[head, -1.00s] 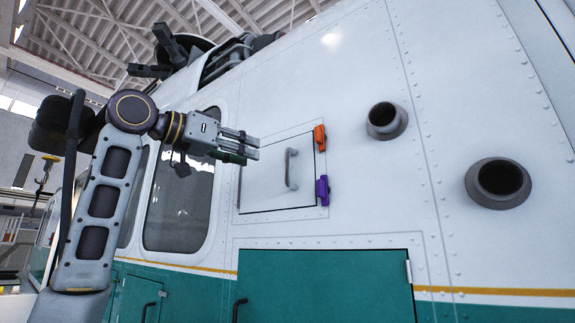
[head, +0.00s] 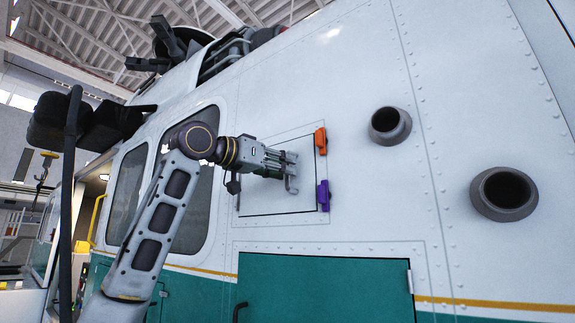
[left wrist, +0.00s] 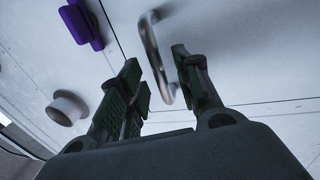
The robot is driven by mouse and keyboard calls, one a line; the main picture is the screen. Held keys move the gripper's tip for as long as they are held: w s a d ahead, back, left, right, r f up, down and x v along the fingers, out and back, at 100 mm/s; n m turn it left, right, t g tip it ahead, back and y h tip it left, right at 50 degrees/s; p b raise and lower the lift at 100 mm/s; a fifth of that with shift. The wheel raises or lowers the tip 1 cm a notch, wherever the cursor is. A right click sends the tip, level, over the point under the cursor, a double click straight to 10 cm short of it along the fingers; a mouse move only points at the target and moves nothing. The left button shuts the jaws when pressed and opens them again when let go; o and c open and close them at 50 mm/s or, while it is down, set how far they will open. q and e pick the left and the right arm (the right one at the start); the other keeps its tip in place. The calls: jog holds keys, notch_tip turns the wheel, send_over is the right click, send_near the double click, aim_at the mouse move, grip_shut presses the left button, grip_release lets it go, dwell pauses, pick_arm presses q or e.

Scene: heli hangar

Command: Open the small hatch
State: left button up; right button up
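The small hatch (head: 256,200) is a white square panel on the helicopter's side, closed in its frame. Its grey bar handle (left wrist: 153,52) shows in the left wrist view, its near end between my open fingers, with a gap to each finger. An orange latch (head: 320,141) and a purple latch (head: 323,195) sit at the hatch's right edge; the purple latch also shows in the left wrist view (left wrist: 82,25). My left gripper (head: 293,170) is at the handle and hides much of it in the head view; its fingers (left wrist: 158,72) are open. My right gripper is not in view.
A larger green door (head: 325,290) lies below the hatch. Two dark round ports (head: 389,124) (head: 504,193) stick out of the hull to the right. A window (head: 190,215) lies left of the hatch, behind my left arm.

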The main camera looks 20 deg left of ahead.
pick_arm(q)
jog(key=shift+p+x, duration=0.3)
jog(key=shift+x, duration=0.9)
jog(key=shift+c, duration=0.3)
grip_shut()
